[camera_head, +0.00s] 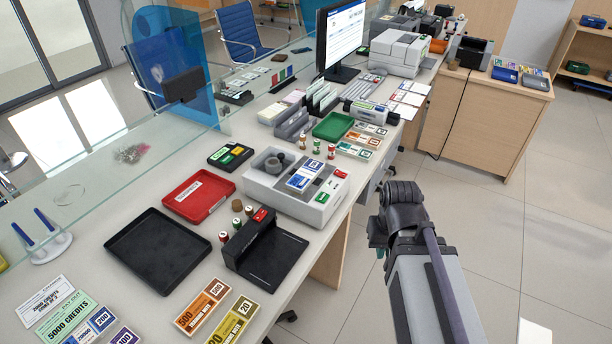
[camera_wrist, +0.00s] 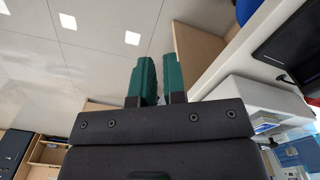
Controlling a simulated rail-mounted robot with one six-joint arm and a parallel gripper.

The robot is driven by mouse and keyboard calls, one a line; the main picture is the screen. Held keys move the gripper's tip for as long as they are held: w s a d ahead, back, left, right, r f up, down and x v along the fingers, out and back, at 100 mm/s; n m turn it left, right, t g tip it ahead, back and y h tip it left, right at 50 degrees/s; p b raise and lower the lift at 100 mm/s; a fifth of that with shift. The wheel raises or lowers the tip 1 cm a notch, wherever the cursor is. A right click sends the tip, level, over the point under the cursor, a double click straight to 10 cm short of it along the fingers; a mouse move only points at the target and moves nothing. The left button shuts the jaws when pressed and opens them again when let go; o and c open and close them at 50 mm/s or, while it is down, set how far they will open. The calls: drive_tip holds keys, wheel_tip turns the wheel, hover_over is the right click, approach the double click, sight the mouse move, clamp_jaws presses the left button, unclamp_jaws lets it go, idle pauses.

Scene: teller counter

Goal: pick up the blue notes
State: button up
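Blue-banded notes (camera_head: 299,182) lie in the grey counter machine (camera_head: 260,184) at the middle of the counter, beside green ones. More blue notes marked 200 (camera_head: 102,320) lie at the near left end of the counter, partly cut off by the frame edge. My gripper (camera_head: 378,238) is off the counter's right side, over the floor, well apart from all the notes. In the wrist view its two green fingers (camera_wrist: 159,78) stand a little apart with nothing between them.
A black tray (camera_head: 158,250), a red tray (camera_head: 199,195) and a black stand (camera_head: 262,252) sit on the counter. Orange and yellow notes (camera_head: 215,305) lie at its near edge. A glass screen (camera_head: 110,140) runs along the far side. The floor (camera_head: 500,240) at right is clear.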

drive_tip(key=o, duration=1.5)
